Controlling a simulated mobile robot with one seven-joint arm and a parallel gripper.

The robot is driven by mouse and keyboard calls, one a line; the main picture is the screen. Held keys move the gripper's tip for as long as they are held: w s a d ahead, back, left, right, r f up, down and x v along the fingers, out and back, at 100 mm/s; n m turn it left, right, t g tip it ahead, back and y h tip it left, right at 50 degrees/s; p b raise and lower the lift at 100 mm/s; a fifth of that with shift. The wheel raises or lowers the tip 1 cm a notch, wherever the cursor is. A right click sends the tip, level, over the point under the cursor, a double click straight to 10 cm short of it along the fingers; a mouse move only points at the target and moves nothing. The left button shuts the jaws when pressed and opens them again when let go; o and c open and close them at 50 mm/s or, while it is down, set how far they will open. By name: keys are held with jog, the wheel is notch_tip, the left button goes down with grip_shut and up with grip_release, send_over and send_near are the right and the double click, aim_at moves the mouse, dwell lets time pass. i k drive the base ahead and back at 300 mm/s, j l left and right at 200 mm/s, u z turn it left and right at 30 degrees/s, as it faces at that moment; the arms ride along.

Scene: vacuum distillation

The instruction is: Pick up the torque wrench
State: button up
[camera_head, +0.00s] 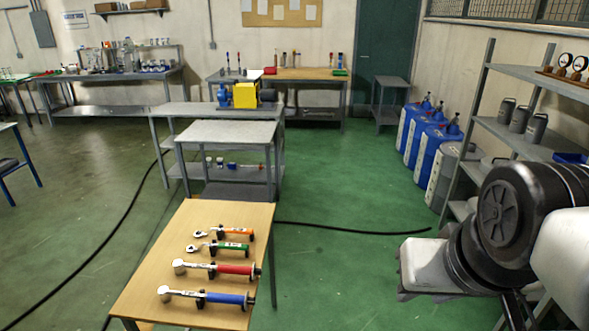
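Several wrench-like tools lie side by side on a wooden-topped table (150,262) at the lower middle. The nearest is a tool with a blue grip (225,298), and behind it lies one with a red grip (235,269). Farther back are a shorter tool with a green grip (230,246) and one with an orange grip (235,231). Their metal heads point left. I cannot tell from this view which one is the torque wrench. My arm shows at the right, apart from the table. My gripper is not visible.
A grey table (228,131) stands behind the wooden one. Blue drums (432,150) and a metal shelf (505,72) with canisters line the right side. A black cable (350,230) crosses the green floor, which is otherwise clear between the table and shelf.

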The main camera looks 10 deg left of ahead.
aim_at(179, 266)
jog(key=i+u, duration=0.1)
jog(key=i, duration=0.65)
jog(key=i+l+u, duration=0.1)
jog(key=i, duration=0.65)
jog(key=i+l+u, duration=0.1)
jog(key=u, duration=0.65)
